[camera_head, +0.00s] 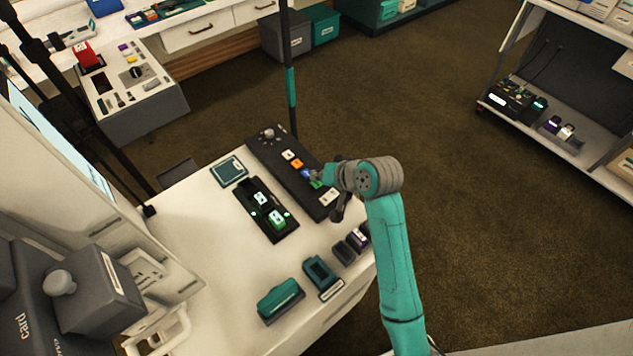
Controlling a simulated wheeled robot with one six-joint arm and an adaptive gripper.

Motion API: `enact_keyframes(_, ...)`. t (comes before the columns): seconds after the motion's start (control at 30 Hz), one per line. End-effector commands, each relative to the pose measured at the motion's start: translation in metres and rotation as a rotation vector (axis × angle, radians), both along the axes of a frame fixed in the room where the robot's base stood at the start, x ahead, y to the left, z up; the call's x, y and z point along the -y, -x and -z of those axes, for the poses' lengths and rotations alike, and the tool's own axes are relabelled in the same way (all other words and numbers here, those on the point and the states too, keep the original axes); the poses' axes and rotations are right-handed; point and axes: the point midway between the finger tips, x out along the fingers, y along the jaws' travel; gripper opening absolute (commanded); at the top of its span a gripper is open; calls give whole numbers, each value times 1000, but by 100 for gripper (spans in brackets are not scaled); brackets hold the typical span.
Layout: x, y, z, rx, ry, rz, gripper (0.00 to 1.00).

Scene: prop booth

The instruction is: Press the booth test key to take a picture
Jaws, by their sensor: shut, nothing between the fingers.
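A long dark control panel (262,150) lies on the white table. It has a knob (268,134) at its far end and a row of coloured keys: white (288,155), orange (297,164), blue (306,174) and green (316,184). A pale key or label (328,198) is at the near end. The key markings are too small to read, so I cannot tell which is the test key. My gripper (318,177) is shut and empty, over or beside the blue and green keys. It partly covers the panel; I cannot tell whether it touches a key.
A black tray (252,202) with two lit devices sits left of the panel, near a teal card-like item (228,170). A teal case (280,300) and a teal holder (321,272) lie nearer. A thin dark pole (291,90) rises behind the panel. Open floor is at right.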

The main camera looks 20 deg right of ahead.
Motion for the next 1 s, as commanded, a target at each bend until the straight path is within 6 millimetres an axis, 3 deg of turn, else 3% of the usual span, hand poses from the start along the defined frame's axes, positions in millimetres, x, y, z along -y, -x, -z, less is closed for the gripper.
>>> enact_keyframes(1.0, 0, 0, 10, -1, 0, -1, 0)
